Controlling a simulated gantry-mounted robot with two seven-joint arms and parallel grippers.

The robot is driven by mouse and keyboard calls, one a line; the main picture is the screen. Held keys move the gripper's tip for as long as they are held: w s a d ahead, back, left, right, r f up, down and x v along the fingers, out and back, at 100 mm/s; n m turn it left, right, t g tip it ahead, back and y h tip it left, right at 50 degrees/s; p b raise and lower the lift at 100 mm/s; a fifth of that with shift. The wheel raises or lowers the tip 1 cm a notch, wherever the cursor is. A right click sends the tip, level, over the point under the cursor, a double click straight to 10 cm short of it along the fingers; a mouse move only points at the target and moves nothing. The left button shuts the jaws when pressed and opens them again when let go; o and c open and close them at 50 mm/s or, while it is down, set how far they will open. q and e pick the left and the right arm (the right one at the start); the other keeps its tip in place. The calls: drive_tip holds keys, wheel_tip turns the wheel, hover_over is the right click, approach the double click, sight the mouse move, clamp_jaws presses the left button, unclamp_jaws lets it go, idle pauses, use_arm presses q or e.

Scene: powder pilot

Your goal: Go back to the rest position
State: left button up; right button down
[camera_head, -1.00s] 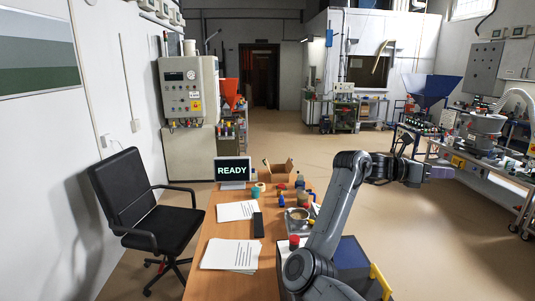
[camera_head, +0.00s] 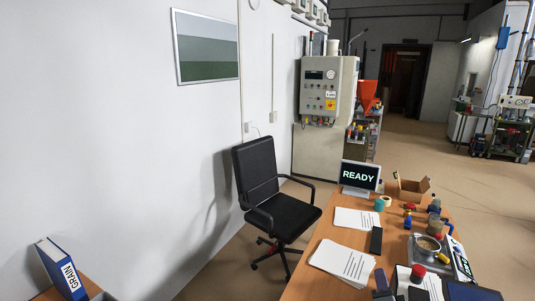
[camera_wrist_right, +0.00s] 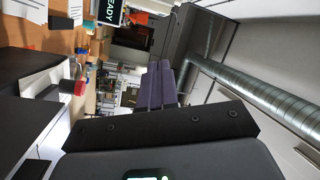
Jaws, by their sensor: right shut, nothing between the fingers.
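My right gripper (camera_wrist_right: 158,88) shows in the right wrist view, its purple fingers together with nothing between them. It hangs in the air, apart from the desk. My left gripper is in neither view.
A wooden desk (camera_head: 316,286) carries a READY screen (camera_head: 359,176), papers (camera_head: 342,262), a cup (camera_head: 427,246), a red-topped item (camera_head: 419,271) and an open cardboard box (camera_head: 411,188). A black chair (camera_head: 270,200) stands left of it. A GRAIN binder (camera_head: 62,268) stands at lower left.

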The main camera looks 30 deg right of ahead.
drive_tip(key=s+a+f+n+g+y, duration=0.2)
drive_tip(key=s+a+f+n+y, duration=0.15)
drive_tip(key=a+f, duration=0.35)
drive_tip(key=s+a+f+n+g+y, duration=0.15)
drive_tip(key=a+f+n+y, duration=0.3)
drive_tip(key=a, duration=0.55)
drive_tip(key=s+a+f+n+g+y, duration=0.1)
drive_tip(key=s+a+f+n+y, duration=0.2)
drive_tip(key=a+f, duration=0.4)
drive_tip(key=s+a+n+g+y, duration=0.2)
drive_tip(key=s+a+n+g, duration=0.5)
drive_tip(key=s+a+n, duration=0.4)
wheel_tip(320, 180, up, 25)
drive_tip(key=w+d+p, duration=0.1)
drive_tip(key=p, duration=2.4)
drive_tip(key=shift+w+d+r+n+t+p, duration=0.2)
drive_tip(key=shift+w+d+n+t+p, duration=0.05)
drive_tip(key=shift+d+n+t+p, duration=0.15)
